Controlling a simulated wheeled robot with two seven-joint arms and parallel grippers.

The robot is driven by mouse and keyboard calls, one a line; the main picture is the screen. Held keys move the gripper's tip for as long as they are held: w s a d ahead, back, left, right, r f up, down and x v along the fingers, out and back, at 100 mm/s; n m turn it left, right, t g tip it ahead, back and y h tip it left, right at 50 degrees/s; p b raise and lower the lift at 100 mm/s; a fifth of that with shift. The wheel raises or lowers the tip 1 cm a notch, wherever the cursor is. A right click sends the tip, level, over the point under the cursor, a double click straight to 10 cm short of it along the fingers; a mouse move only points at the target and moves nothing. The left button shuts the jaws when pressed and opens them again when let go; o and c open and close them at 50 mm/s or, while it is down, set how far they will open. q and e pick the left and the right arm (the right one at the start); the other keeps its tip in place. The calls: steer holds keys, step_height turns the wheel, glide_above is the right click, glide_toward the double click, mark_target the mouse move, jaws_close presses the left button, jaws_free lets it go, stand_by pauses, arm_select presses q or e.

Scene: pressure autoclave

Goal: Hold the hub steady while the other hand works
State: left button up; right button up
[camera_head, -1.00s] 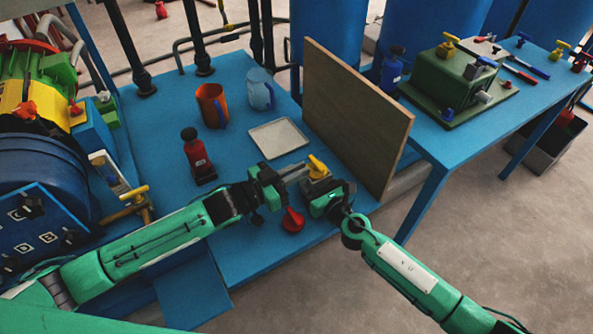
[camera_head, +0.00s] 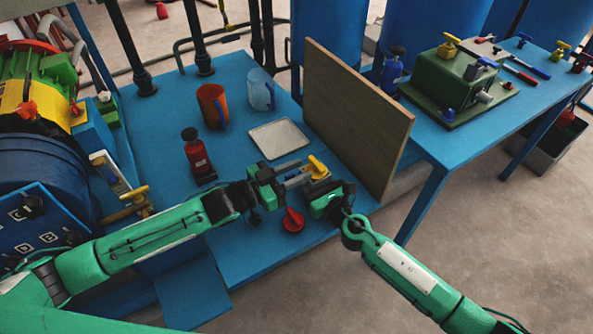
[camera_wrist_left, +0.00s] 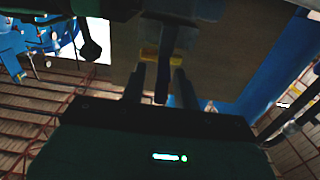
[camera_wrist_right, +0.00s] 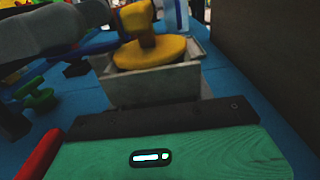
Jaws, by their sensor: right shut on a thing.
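A small grey block with a yellow knob (camera_head: 317,167), which I take for the hub, stands near the front right of the blue table. It also shows close up in the right wrist view, as a grey box (camera_wrist_right: 152,84) under the yellow knob. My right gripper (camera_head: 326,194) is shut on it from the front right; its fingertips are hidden. My left gripper (camera_head: 292,178) comes in from the left with its fingers beside the block. In the left wrist view its fingers (camera_wrist_left: 158,88) are apart, with a dark bar between them, apparently untouched.
A red knob (camera_head: 293,220) lies just in front of the grippers. A white tray (camera_head: 278,138), a red bottle (camera_head: 198,156), an orange mug (camera_head: 212,105) and a blue jug (camera_head: 261,90) stand behind. An upright brown board (camera_head: 356,115) closes off the right side.

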arm_select(q)
steer(key=v, duration=1.1)
steer(key=shift+s+a, duration=0.25)
steer(key=shift+a, duration=0.1)
arm_select(e)
steer(key=o, duration=1.3)
steer(key=shift+o, duration=0.2)
